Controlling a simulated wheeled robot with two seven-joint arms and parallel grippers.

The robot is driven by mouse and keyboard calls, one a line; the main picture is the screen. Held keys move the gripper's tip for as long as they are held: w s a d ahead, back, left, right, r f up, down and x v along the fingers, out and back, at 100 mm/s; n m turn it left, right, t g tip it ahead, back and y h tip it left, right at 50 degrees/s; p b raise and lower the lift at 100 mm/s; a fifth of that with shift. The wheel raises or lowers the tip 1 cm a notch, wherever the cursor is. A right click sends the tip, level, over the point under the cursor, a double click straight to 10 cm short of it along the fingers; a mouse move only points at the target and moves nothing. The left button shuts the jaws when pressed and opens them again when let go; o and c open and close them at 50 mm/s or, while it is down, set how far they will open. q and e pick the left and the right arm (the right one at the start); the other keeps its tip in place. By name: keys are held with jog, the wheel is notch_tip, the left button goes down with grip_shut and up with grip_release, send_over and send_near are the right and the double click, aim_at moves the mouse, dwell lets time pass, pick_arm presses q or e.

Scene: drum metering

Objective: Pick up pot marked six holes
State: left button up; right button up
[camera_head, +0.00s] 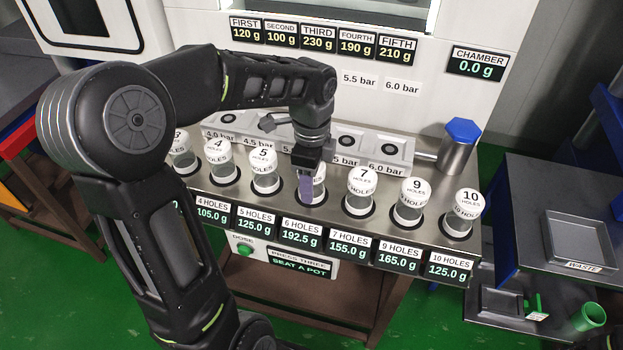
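The six-holes pot (319,192) stands in its slot in the metal rack (337,223), behind the label "6 HOLES 192.5 g" (302,231). Its top is mostly hidden by my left gripper (306,185), which points down right over it. A purple-grey finger pad shows against the front of the pot. I cannot tell whether the fingers are closed on it. My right gripper is not in view.
Pots marked 4 (219,160), 5 (263,170), 7 (360,191), 9 (409,202) and 10 (463,212) stand close on both sides. A blue-capped cylinder (457,152) rises behind right. A waste tray (578,241) lies at far right.

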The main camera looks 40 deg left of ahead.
pick_arm(q)
jog(key=c, duration=0.7)
jog(key=shift+o, duration=0.2)
notch_tip(320, 180, up, 10)
jog(key=shift+r, duration=0.1)
dwell(0.6)
